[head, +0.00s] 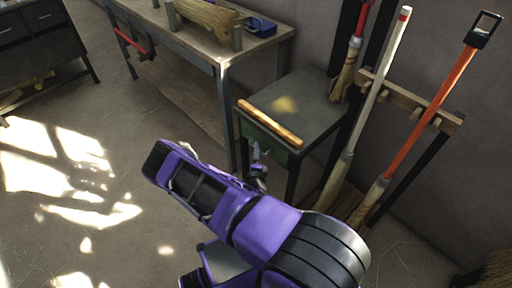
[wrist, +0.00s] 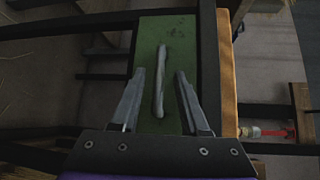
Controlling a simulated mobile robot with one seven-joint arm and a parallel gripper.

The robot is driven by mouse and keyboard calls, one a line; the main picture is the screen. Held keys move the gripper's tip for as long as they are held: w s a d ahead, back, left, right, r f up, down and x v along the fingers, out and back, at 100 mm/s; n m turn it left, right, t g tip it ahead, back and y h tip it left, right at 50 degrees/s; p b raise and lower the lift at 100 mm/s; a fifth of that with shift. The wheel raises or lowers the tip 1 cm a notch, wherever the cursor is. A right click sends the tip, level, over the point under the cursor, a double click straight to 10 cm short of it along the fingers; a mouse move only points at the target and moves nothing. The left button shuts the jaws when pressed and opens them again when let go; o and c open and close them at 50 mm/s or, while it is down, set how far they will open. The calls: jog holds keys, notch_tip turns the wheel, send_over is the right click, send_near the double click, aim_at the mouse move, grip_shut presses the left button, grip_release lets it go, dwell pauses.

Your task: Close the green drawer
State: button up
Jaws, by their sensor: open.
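The green drawer (head: 275,150) sits under the top of a small dark side table, and my arm partly hides its front in the head view. The drawer front (wrist: 183,30) faces me in the wrist view, with a pale bar handle (wrist: 161,85) along its middle. My gripper (wrist: 161,74) is open, with one finger on each side of the handle and a gap on both sides. In the head view my gripper (head: 258,168) is just in front of the drawer. I cannot tell how far the drawer stands out.
A wooden stick (head: 270,123) lies along the front edge of the side table (head: 310,98). A long workbench (head: 215,45) stands to the left. A rack (head: 400,98) with brooms is at the right. The floor at left is clear.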

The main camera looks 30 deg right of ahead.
jog(key=p+v, duration=0.1)
jog(key=v, duration=1.3)
jog(key=shift+s+a, duration=0.15)
jog(key=shift+s, duration=0.2)
